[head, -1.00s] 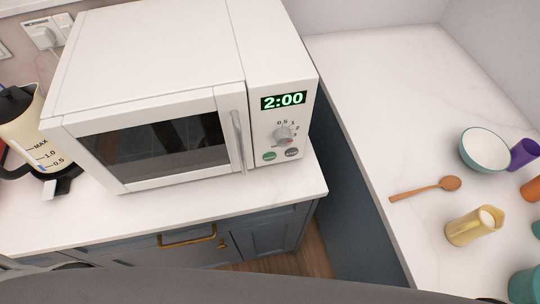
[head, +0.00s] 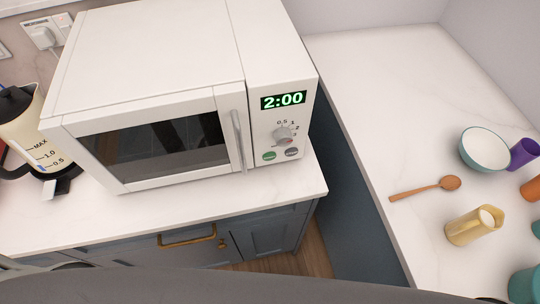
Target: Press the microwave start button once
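A white microwave (head: 150,60) stands on the left counter with its door shut. Its green display (head: 284,100) reads 2:00. Below the display are a round dial (head: 283,134) and two small oval buttons, a green one (head: 269,156) on the left and a grey one (head: 292,152) on the right. The lettering on the buttons is too small to read. Neither of my grippers shows in the head view.
A kettle (head: 22,125) stands left of the microwave. The right counter holds a wooden spoon (head: 425,189), a bowl (head: 485,149), a yellow jug (head: 474,226), a purple cup (head: 524,153) and other cups. The counter strip (head: 180,205) before the microwave is clear.

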